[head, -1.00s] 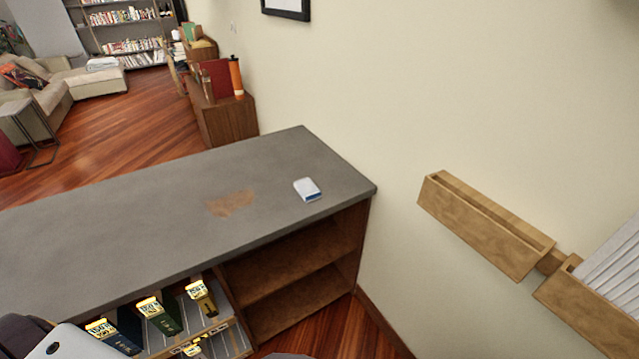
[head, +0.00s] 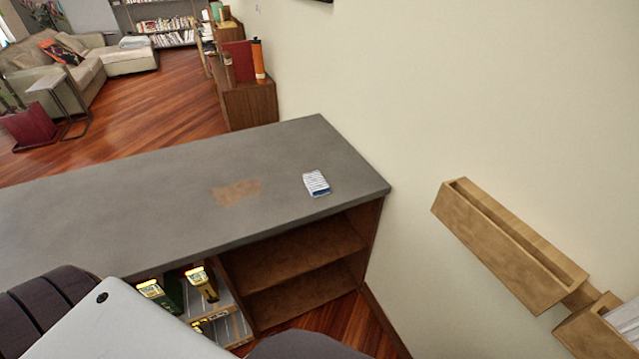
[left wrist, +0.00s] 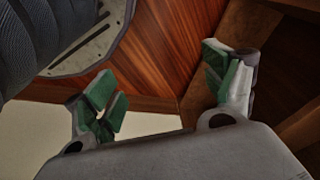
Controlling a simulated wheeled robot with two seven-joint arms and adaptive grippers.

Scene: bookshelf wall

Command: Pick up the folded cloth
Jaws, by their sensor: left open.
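A small white folded cloth with blue along its edge (head: 316,183) lies flat on the grey counter top (head: 110,205), near its right end. A pale arm link of mine fills the lower left of the head view, but no gripper fingers show there. In the left wrist view my left gripper (left wrist: 162,88) is open, its green-padded fingers wide apart with nothing between them. That view shows wood floor and shelf parts behind the fingers, and no cloth. My right gripper is in neither view.
Under the counter, an open wooden shelf (head: 300,250) stands beside several dark boxes with yellow tops (head: 202,284). A wooden wall trough (head: 500,250) hangs to the right. A brown patch (head: 236,192) marks the counter; the top around the cloth is clear.

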